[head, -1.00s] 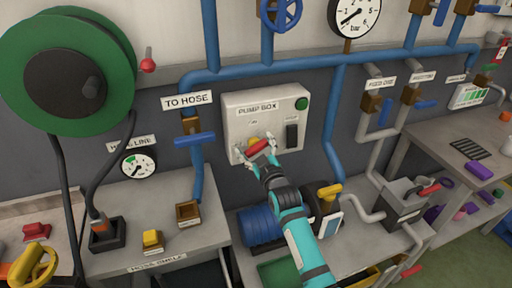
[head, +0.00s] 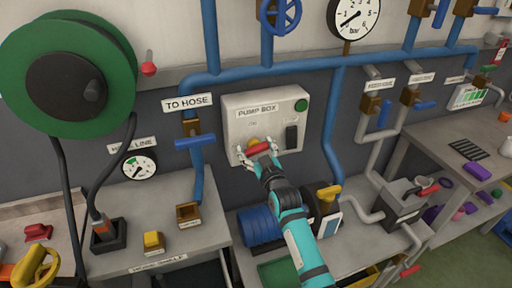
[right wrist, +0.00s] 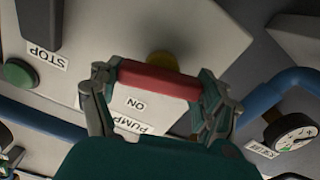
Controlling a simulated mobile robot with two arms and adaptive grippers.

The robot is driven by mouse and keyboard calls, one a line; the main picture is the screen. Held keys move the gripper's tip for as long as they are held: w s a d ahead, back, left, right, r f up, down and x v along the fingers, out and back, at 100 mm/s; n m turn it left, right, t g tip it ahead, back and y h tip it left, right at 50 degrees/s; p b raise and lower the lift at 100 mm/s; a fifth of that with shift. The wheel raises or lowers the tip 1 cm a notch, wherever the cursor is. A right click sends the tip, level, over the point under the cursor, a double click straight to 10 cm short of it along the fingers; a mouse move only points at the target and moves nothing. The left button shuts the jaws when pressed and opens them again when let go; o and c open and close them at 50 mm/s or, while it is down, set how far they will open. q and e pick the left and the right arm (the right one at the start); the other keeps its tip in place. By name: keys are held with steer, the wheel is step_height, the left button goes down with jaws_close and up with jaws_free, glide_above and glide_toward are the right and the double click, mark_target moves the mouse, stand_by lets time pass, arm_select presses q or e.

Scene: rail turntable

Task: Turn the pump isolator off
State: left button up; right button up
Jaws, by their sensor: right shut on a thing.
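The pump box (head: 235,125) is a pale panel on the wall with a green button (head: 302,104) and a dark upright switch (head: 292,137). Low on its face is the isolator, with a red bar handle (head: 258,148) over a yellow base (head: 253,141). My right gripper (head: 259,151) is shut on the red handle, one finger at each end. In the right wrist view the handle (right wrist: 158,80) lies across between both fingers, the yellow base partly hidden behind it, near an upside-down ON label (right wrist: 137,104). My left gripper is not in view.
A blue-handled valve (head: 195,141) and pipe stand left of the box. A green hose reel (head: 68,75) hangs at the left.

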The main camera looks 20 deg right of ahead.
steer(key=shift+m+p, duration=0.3)
steer(key=shift+m, duration=1.2)
steer(key=o, duration=1.2)
steer(key=shift+c, duration=0.2)
steer(key=shift+s, duration=0.1)
steer(key=s, duration=1.1)
steer(key=shift+s+d, duration=0.25)
steer(key=shift+s, duration=0.15)
